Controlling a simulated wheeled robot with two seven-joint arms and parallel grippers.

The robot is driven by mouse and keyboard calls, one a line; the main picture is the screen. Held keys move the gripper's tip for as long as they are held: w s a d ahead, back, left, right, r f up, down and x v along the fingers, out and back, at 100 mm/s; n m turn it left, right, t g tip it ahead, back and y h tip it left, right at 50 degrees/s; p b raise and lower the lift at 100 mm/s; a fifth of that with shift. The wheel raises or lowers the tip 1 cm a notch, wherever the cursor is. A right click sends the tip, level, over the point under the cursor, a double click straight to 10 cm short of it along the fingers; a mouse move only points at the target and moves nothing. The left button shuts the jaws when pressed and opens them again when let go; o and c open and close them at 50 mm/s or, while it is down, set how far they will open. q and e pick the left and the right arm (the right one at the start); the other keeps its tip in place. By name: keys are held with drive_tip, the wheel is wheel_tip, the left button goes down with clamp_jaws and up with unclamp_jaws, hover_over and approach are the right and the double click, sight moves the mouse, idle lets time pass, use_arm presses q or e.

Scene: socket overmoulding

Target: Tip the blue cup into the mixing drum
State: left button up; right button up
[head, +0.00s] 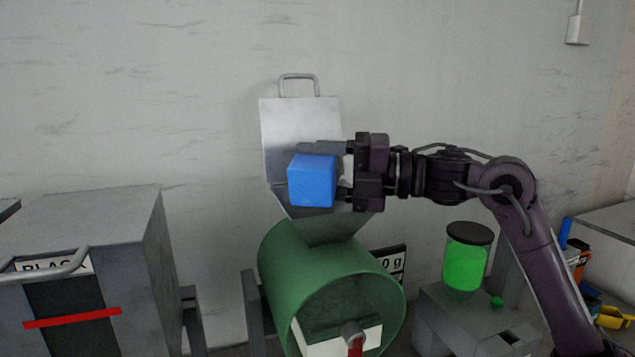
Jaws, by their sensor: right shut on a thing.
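The blue cup (311,181) shows as a blue block-like shape in the head view, above the mixing drum. I cannot see into it, and it looks about level. My right gripper (344,172) comes in from the right and is shut on the blue cup, with its fingers along the cup's upper and lower sides. The mixing drum (277,262) is a green cylinder below the cup, its round end facing me. A grey metal chute or lid with a handle (298,120) stands up behind the cup. My left gripper is not in view.
A grey bin (150,230) with a red strip and a partly readable label stands at left. A jar of green material with a dark lid (466,258) stands on a grey block at right, near my right arm. Coloured items (612,316) lie at far right.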

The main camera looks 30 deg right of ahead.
drive_tip(key=shift+s+a+f+n, duration=0.15)
drive_tip(key=shift+f+n, duration=0.15)
drive_tip(key=shift+n, duration=0.1)
drive_tip(key=shift+a+r, duration=0.1)
drive_tip(key=shift+r, duration=0.1)
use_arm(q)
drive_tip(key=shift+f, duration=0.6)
use_arm(e)
drive_tip(key=shift+f, duration=0.1)
